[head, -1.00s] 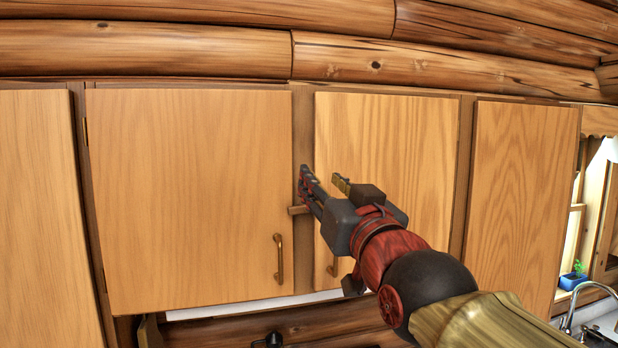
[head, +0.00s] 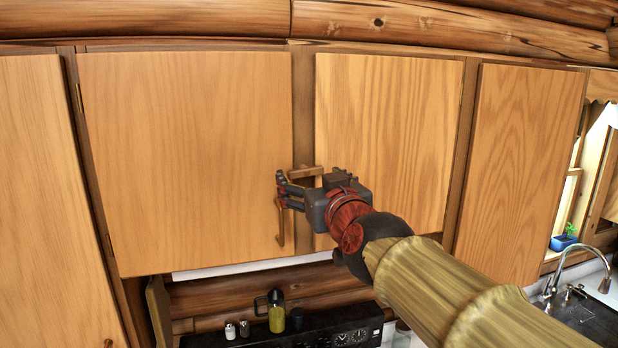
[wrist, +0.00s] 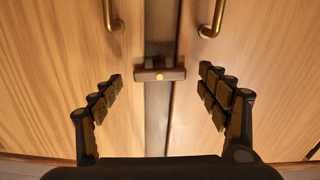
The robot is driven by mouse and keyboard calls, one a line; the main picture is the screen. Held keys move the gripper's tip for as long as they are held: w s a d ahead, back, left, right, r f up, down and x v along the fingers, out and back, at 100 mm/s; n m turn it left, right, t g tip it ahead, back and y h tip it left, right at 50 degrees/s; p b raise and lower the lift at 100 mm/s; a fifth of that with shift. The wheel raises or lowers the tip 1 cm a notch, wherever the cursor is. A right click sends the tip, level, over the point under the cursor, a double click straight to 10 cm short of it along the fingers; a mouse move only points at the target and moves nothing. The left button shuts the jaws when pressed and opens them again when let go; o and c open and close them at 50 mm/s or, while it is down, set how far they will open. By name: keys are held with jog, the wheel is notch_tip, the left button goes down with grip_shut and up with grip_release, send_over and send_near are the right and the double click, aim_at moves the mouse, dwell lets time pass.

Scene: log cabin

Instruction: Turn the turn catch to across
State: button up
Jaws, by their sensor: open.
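The turn catch (head: 306,172) is a small wooden bar on the post between two cupboard doors. My gripper (head: 282,190) is open and empty, just below and in front of the catch in the head view. In the wrist view its two fingers (wrist: 160,82) stand wide apart, one on each side of the catch, and neither visibly touches it. The gripper's body partly hides the right door in the head view.
The left door (head: 190,150) and right door (head: 400,130) look closed. A brass handle (head: 281,228) sticks out close to my fingers; both handles (wrist: 111,14) (wrist: 213,18) show in the wrist view. A stove (head: 340,335) and small containers stand below.

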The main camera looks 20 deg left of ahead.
jog(key=shift+x, duration=0.85)
jog(key=shift+r, duration=0.1)
jog(key=shift+c, duration=1.4)
jog(key=shift+s, duration=0.1)
jog(key=c, duration=0.7)
jog(key=shift+c, duration=0.9)
